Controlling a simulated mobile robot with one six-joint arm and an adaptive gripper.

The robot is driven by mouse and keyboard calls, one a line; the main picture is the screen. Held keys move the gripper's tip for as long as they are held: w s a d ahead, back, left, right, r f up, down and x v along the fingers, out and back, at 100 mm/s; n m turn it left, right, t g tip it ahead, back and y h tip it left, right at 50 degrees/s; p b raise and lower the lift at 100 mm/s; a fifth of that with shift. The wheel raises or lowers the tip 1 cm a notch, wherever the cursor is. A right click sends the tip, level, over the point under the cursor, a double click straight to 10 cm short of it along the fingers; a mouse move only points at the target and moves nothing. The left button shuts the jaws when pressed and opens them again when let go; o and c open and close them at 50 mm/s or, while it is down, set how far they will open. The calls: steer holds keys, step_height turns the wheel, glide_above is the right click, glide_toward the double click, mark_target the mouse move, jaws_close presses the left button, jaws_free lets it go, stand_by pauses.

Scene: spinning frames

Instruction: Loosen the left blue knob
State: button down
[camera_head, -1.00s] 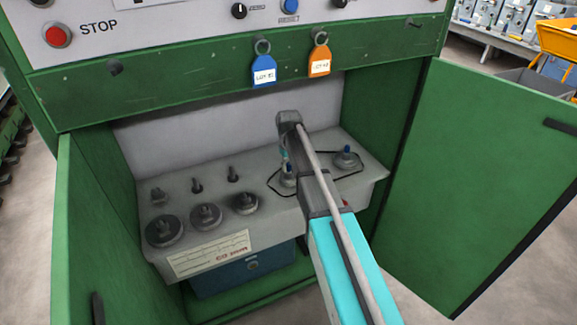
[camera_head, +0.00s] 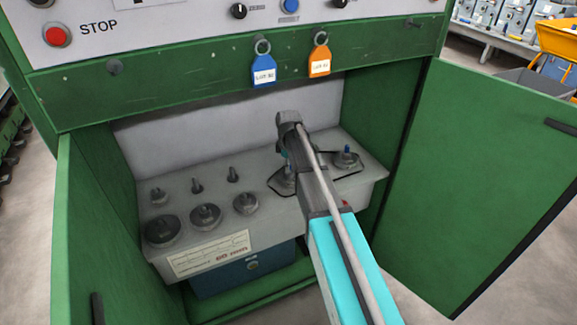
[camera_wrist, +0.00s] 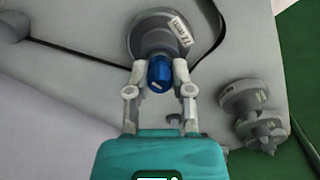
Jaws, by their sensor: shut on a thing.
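The left blue knob (camera_wrist: 160,70) sits on a round grey metal base with a white label in the wrist view. My gripper (camera_wrist: 160,78) has one finger on each side of this knob and is shut on it. In the head view my wrist and arm cover most of the knob, and only part of its grey base (camera_head: 284,182) shows below. The right blue knob (camera_head: 347,149) stands upright on its own base, apart from my gripper.
The grey block (camera_head: 285,212) carries several dark round weights (camera_head: 205,216) and small pegs at its left. Green cabinet doors (camera_head: 480,180) stand open at both sides. A blue tag (camera_head: 263,72) and an orange tag (camera_head: 319,64) hang from the green beam above.

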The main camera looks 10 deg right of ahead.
steer(key=shift+n, duration=0.5)
steer(key=c, duration=0.5)
jaws_free()
steer(key=shift+m, duration=0.5)
